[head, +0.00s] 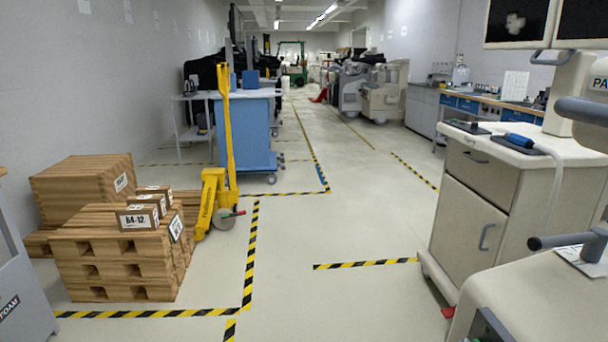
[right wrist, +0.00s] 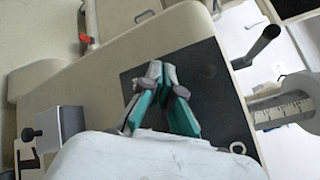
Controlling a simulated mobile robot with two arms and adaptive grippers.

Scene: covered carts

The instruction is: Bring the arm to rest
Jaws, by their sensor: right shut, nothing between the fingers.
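My right gripper (right wrist: 160,70) shows in the right wrist view. Its two green-and-grey fingers lean together at the tips, shut with nothing between them. Behind the fingertips is a dark flat panel (right wrist: 205,75) beside a beige surface (right wrist: 110,60). I cannot tell how far the fingertips are from the panel. A pale rounded shape fills the bottom of this view and hides what is below. Neither gripper shows in the head view.
In the head view, a beige cabinet cart (head: 478,187) stands at right, and a handled beige unit (head: 535,295) is close at lower right. Wooden pallets (head: 115,265), a yellow pallet jack (head: 212,200) and a blue cart (head: 243,130) stand left. The middle aisle floor (head: 350,205) is clear.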

